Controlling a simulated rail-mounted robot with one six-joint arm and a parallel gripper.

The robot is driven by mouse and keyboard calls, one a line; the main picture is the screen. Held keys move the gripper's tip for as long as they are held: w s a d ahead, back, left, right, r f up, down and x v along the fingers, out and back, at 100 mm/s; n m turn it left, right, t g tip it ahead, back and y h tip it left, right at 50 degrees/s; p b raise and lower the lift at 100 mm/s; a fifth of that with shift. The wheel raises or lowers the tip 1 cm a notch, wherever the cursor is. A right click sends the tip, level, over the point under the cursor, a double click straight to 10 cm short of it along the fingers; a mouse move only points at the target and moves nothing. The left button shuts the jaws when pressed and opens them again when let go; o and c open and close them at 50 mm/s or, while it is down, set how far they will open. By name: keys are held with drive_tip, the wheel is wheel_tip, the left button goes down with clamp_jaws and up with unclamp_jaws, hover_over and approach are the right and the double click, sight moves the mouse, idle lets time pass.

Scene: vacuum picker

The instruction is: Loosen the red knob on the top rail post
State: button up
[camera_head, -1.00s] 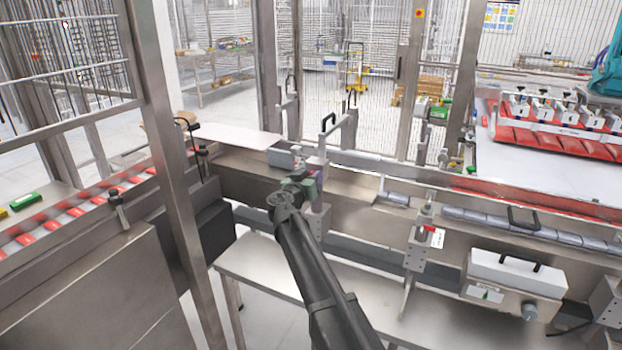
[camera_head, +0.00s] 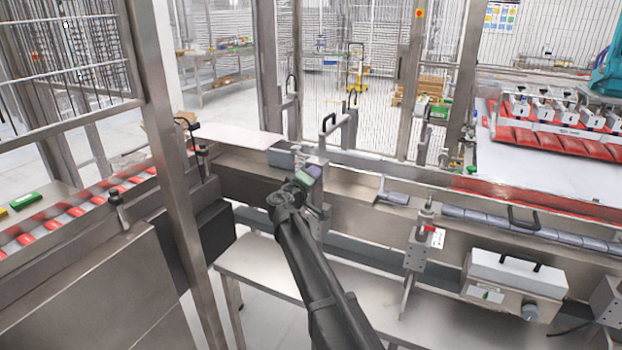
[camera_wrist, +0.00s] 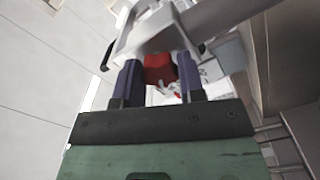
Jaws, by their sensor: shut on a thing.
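The red knob (camera_wrist: 158,68) shows in the wrist view between the two purple fingers of my gripper (camera_wrist: 160,82), which is shut on it. A pale metal bracket (camera_wrist: 150,32) lies just beyond the knob. In the head view my gripper (camera_head: 311,178) is at the post left of centre, beside the conveyor rail. There my wrist and gripper hide the knob.
A second post to the right carries another red handle (camera_head: 430,229). A white box with a black handle (camera_head: 518,272) sits further right. A steel shelf (camera_head: 270,270) runs below the rail. A slanted frame post (camera_head: 165,130) stands to the left.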

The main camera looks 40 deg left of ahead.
drive_tip(key=shift+f+n, duration=0.1)
drive_tip(key=shift+n, duration=8.4)
drive_tip(key=shift+d, duration=0.1)
drive_tip(key=o, duration=0.9)
drive_tip(key=v, duration=1.1)
